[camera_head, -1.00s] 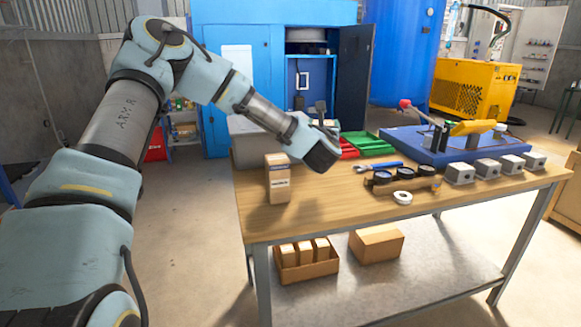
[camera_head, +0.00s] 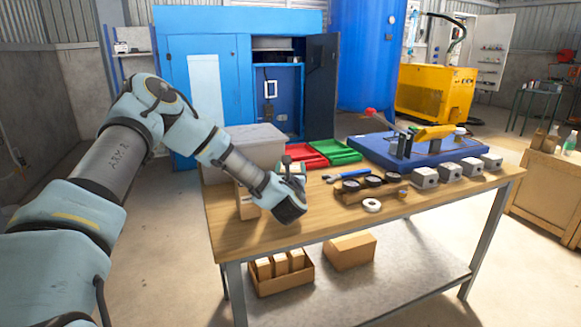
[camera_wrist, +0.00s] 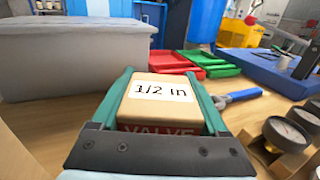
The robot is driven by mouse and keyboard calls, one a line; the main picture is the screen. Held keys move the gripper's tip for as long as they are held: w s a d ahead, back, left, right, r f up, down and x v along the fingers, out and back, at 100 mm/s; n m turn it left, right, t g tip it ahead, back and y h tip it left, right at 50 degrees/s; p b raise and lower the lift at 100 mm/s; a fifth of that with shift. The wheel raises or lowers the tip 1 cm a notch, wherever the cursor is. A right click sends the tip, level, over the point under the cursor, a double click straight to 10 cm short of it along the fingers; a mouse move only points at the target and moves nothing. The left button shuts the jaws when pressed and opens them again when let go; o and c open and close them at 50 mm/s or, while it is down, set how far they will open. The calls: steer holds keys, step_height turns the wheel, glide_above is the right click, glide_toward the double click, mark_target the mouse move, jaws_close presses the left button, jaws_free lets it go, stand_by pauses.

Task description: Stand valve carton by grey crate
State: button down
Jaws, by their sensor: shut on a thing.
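The grey crate (camera_head: 254,137) stands at the bench's back left. In the wrist view the crate (camera_wrist: 75,60) is ahead and left of the held carton, with bare wood between them.
Another tan carton (camera_head: 244,204) stands at the bench's left, partly behind my forearm. Red (camera_head: 305,153) and green (camera_head: 338,151) trays lie behind. A blue-handled tool (camera_head: 345,175) and gauges (camera_head: 366,182) are to the right. The front left bench top is clear.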

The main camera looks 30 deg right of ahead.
jaws_free()
steer(key=b+v, duration=0.2)
steer(key=v, duration=1)
steer(key=shift+a+b, duration=0.1)
steer(key=shift+b, duration=0.25)
